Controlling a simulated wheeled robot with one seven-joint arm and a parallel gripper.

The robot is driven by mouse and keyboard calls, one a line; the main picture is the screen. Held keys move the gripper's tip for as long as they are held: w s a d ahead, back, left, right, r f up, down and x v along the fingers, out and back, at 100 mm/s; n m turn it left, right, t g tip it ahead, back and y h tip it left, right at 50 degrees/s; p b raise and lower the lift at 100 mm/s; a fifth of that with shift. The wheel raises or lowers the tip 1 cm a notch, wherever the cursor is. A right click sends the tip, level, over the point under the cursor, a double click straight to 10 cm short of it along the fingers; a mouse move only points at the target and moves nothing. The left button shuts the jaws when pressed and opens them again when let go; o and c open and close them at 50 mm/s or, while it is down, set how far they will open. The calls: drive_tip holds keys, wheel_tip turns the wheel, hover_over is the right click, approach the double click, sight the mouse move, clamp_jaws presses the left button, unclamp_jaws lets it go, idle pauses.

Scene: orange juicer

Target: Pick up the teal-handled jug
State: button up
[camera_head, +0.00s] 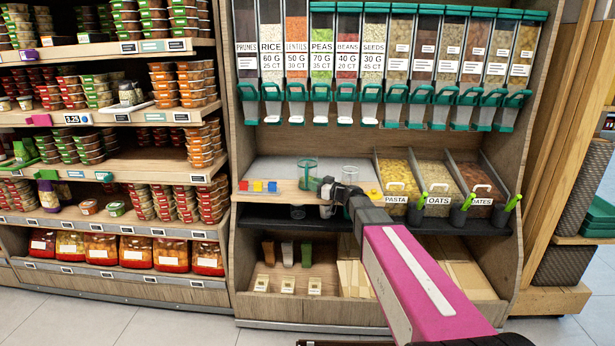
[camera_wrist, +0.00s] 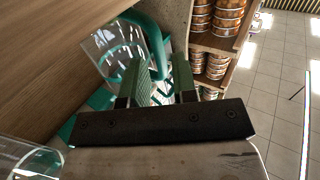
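The clear jug with a teal rim and handle (camera_head: 308,168) stands on the counter shelf, left of my gripper (camera_head: 327,187) in the head view. In the wrist view the jug (camera_wrist: 108,48) appears tilted at the upper left, its teal handle (camera_wrist: 156,40) curving down toward my fingers. My gripper (camera_wrist: 160,66) is open, with a gap between its two green fingers. The lower handle shows in line with that gap; I cannot tell whether it lies between the fingertips or just beyond them. No contact is visible.
A second clear container (camera_head: 350,174) stands right of my gripper; a clear vessel (camera_wrist: 28,160) shows at the lower left of the wrist view. Small coloured blocks (camera_head: 258,186) are on the left. Bins of pasta (camera_head: 398,176) and oats are on the right. Dispensers (camera_head: 345,60) hang above.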

sight(306, 183)
drive_tip(key=x, duration=0.4)
drive_tip(key=shift+w+a+r, duration=0.15)
drive_tip(key=shift+w+a, duration=0.1)
drive_tip(key=shift+w, duration=0.1)
clamp_jaws()
drive_tip(key=shift+r, duration=0.1)
